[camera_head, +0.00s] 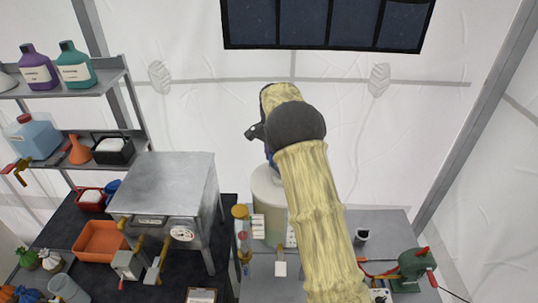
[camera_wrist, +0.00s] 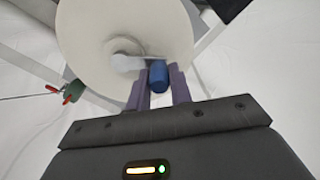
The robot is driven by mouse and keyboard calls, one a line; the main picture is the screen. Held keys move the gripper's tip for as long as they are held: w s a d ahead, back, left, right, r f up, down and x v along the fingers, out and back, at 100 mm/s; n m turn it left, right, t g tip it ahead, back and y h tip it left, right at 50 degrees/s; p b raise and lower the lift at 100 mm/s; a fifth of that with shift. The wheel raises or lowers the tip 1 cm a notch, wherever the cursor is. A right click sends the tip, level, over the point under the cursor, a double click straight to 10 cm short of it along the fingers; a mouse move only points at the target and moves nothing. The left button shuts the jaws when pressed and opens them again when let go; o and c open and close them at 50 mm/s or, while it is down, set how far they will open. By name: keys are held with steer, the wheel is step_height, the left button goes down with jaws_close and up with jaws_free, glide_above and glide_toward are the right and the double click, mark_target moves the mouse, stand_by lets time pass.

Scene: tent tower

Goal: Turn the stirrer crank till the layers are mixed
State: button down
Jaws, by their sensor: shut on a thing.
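The wrist view looks down on a pale round vessel top (camera_wrist: 85,35) with a crank arm (camera_wrist: 128,62) at its middle. A blue crank handle (camera_wrist: 158,78) stands at the end of that arm. My gripper (camera_wrist: 158,85) has its purple fingers on either side of the blue handle and is shut on it. In the head view the pale vessel (camera_head: 268,190) stands on the grey bench, partly hidden behind my arm. A bit of blue (camera_head: 270,157) shows at its top beside my arm.
A grey metal cabinet (camera_head: 165,185) stands left of the vessel. A glass column with coloured contents (camera_head: 243,240) stands close by the vessel's left. A green device with a red handle (camera_head: 413,264) and a small dark cup (camera_head: 361,235) sit on the bench at right. Shelves with bottles (camera_head: 38,68) are at far left.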

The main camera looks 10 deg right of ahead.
steer(key=m, duration=0.2)
steer(key=d+m, duration=0.1)
steer(key=d+m+p, duration=0.1)
steer(key=m, duration=0.1)
steer(key=shift+w+d+r+m, duration=0.1)
steer(key=shift+w+d+m, duration=0.1)
steer(key=shift+d+m, duration=0.1)
steer(key=m, duration=0.2)
steer(key=d+m, duration=0.1)
steer(key=m, duration=0.1)
steer(key=d+m, duration=0.1)
steer(key=shift+s+d+m, duration=0.15)
steer(key=shift+s+m, duration=0.25)
steer(key=c, duration=1.3)
jaws_free()
steer(key=shift+o, duration=0.2)
